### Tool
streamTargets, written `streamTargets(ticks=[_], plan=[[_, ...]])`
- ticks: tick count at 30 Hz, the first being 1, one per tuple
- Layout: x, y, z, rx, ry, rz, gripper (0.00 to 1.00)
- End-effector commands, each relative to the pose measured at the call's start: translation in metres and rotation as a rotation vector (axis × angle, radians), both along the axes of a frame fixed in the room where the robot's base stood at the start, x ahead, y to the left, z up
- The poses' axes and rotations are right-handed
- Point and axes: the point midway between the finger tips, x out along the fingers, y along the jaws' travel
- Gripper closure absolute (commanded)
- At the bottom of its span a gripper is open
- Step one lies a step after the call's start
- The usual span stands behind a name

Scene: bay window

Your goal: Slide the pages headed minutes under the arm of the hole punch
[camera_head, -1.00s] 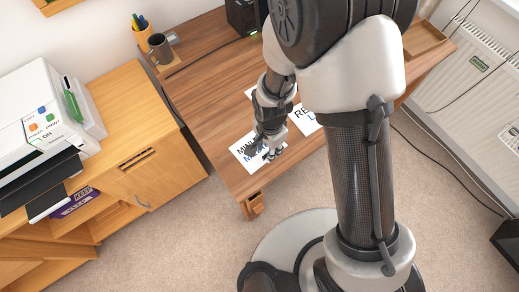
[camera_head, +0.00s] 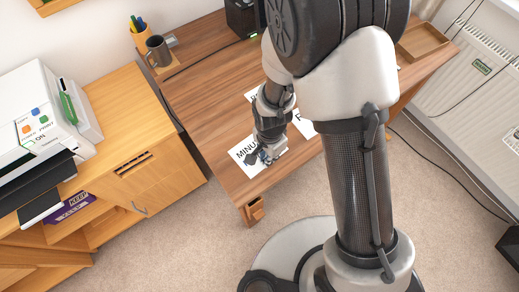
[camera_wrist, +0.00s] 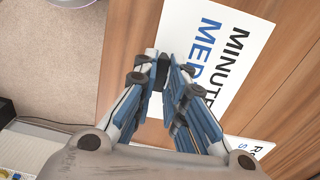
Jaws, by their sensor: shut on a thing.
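The pages headed minutes (camera_head: 240,152) lie near the front left corner of the wooden desk. In the wrist view the white pages (camera_wrist: 187,28) show black and blue lettering. My gripper (camera_head: 266,158) is over their near right part in the head view. I cannot make out the hole punch in either view; my arm hides much of the desk's right side.
Another lettered sheet (camera_head: 303,125) lies right of my gripper, and a third (camera_head: 250,95) lies behind it. A mug (camera_head: 158,50) and pen pot (camera_head: 143,38) stand at the back left. A printer (camera_head: 40,120) is on the cabinet. The desk's left middle (camera_head: 205,95) is clear.

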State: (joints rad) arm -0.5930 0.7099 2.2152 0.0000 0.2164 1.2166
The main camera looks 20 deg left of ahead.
Motion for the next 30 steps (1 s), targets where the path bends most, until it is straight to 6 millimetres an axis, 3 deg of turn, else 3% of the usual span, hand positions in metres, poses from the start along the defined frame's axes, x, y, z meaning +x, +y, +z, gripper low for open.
streamTargets(ticks=[30], plan=[[0.0,0.0,0.011,0.0,0.0,0.0,1.0]])
